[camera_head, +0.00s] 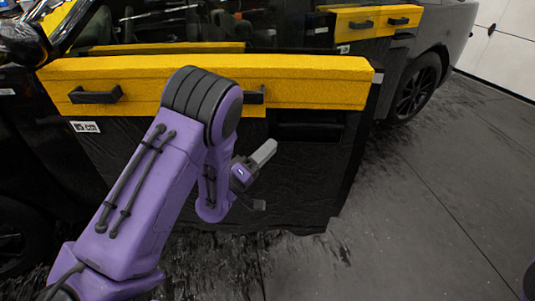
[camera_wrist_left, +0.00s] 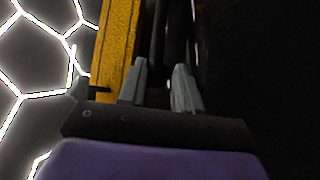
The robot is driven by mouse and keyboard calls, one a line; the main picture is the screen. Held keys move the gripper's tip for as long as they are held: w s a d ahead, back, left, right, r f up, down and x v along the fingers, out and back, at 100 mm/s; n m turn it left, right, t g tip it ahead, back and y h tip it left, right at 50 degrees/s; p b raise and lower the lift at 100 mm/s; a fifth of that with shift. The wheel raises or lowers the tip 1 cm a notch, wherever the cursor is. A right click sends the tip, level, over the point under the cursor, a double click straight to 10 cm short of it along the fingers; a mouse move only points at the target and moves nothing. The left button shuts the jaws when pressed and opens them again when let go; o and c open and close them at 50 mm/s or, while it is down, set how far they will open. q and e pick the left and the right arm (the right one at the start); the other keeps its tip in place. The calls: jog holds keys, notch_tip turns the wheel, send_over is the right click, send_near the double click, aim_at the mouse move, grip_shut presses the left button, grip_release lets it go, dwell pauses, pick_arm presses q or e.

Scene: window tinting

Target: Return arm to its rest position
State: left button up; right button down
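My left arm comes in from the lower left of the head view and bends in front of a car door. My left gripper (camera_head: 268,176) points right, in front of the black lower part of the door covering (camera_head: 305,185). Its two grey fingers are apart, and nothing shows between them. In the left wrist view, my left gripper (camera_wrist_left: 161,76) also has a gap between its fingers, with dark surfaces and a yellow strip (camera_wrist_left: 117,50) beyond. My right gripper is not in view.
The dark car has yellow covers (camera_head: 310,82) along its doors, with black handles (camera_head: 95,95). A rear wheel (camera_head: 415,92) stands at the upper right. Dark, marked floor (camera_head: 430,200) is open on the right. A white panelled wall (camera_head: 505,45) is behind.

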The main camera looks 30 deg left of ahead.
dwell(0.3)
pick_arm(q)
jog(key=s+a+f+m+g+y+p, duration=0.15)
jog(key=s+f+g+y, duration=0.25)
jog(key=f, duration=0.4)
jog(key=s+a+f+m+g+y+p, duration=0.1)
jog(key=s+f+m+g+y+p, duration=0.2)
jog(key=f, duration=0.5)
jog(key=s+f+g+y+p, duration=0.1)
jog(key=s+f+g, duration=0.1)
jog(key=s, duration=0.6)
jog(key=s+f+n+g+y+p, duration=0.1)
jog(key=s+f+g+p, duration=0.1)
jog(key=s+g, duration=0.3)
jog(key=s+f+n+g+y+p, duration=0.1)
jog(key=s+f+g+y, duration=0.1)
jog(key=s, duration=0.9)
jog(key=shift+s+f+g+p, duration=0.15)
jog(key=shift+f+g+p, duration=0.3)
jog(key=shift+g, duration=0.55)
jog(key=shift+a, duration=0.1)
